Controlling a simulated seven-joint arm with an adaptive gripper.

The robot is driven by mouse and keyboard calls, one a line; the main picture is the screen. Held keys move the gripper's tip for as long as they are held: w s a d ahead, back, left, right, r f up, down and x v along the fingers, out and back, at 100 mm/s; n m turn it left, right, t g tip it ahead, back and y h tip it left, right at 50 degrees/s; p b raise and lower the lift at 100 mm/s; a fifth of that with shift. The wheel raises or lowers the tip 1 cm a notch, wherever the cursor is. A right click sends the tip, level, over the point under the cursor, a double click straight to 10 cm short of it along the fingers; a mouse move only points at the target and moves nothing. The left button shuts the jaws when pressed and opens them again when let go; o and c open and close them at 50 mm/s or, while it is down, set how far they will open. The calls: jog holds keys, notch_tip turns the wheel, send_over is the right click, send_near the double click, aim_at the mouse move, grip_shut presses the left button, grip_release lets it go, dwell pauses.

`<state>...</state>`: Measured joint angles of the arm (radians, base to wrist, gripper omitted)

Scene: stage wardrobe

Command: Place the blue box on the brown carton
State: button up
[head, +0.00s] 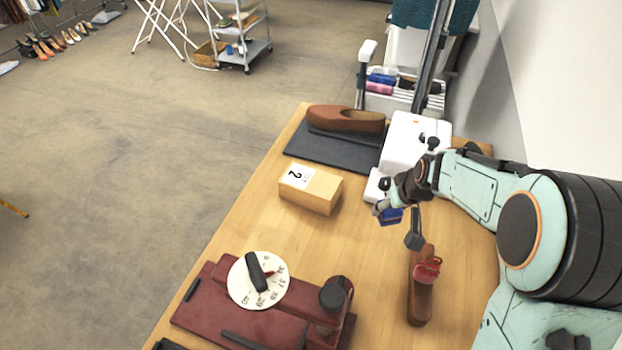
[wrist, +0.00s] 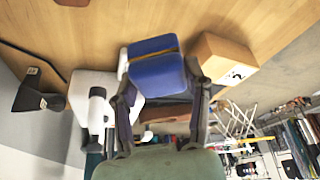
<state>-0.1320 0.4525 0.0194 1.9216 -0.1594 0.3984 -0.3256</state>
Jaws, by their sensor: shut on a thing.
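The blue box (wrist: 157,76) is held between the fingers of my gripper (wrist: 158,88) in the wrist view, with a thin tan band across it. In the head view my gripper (head: 398,222) holds the blue box (head: 390,216), mostly hidden by the gripper, above the right part of the table. The brown carton (head: 311,189), with a white label reading 2, lies on the table to the left of my gripper. It also shows in the wrist view (wrist: 222,58), right of the blue box. The carton's top looks bare.
A white sewing machine (head: 404,142) stands behind my gripper. A dark red device with a round dial (head: 259,280) is at the front. A red-topped brown object (head: 420,300) lies front right. Bare wood surrounds the carton's front.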

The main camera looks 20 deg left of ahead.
jog(key=s+a+r+n, duration=0.2)
jog(key=s+a+r, duration=0.25)
jog(key=a, duration=0.35)
send_near(326, 190)
jog(key=shift+w+a+f+n+g+y, duration=0.3)
jog(key=shift+w+f+g+y, duration=0.1)
jog(key=shift+w+f, duration=0.35)
jog(key=shift+w+a+f, duration=0.1)
jog(key=shift+w+f, duration=0.25)
jog(key=shift+f, duration=0.05)
jog(key=shift+w+f, duration=0.1)
jog(key=shift+f, duration=1.5)
jog(key=shift+f, duration=0.15)
jog(key=o, duration=1.1)
jog(key=shift+o, duration=0.2)
